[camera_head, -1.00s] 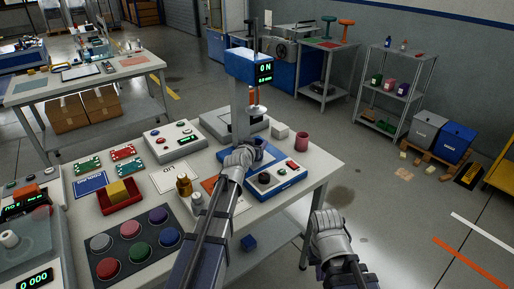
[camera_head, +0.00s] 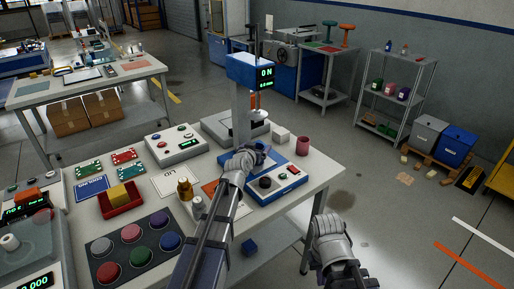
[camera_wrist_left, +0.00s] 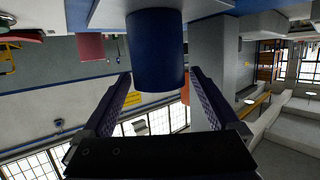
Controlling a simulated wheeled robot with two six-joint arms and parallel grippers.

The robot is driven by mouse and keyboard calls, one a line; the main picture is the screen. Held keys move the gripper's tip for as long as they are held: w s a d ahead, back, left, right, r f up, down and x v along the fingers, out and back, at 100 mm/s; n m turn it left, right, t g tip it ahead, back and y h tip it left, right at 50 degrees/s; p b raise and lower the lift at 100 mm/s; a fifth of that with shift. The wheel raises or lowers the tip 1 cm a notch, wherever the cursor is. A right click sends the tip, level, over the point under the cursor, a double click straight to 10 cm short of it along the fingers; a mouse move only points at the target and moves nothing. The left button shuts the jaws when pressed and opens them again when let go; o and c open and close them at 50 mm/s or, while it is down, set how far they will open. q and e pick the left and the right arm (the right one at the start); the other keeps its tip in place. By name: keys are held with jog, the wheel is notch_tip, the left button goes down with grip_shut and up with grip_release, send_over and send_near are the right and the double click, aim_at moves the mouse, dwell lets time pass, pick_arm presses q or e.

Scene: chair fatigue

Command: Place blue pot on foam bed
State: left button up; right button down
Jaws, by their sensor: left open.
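A dark blue cylinder, which I take as the blue pot (camera_wrist_left: 157,50), is in the left wrist view, just beyond and between the spread fingers. In the head view it is mostly hidden by my left gripper (camera_head: 250,156), which is open over the blue-based tester at the table's right part. I cannot tell whether the fingers touch the pot. A dark panel (camera_head: 121,255) with several coloured round pieces, perhaps the foam bed, lies at the table's front left. My right gripper (camera_head: 327,226) is off the table's right side; its jaws are unclear.
The blue-headed test column (camera_head: 249,68) stands just behind my left gripper. A control box (camera_head: 176,145) is behind left.

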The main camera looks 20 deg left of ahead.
pick_arm(q)
jog(key=p+v, duration=0.3)
jog(key=v, duration=0.9)
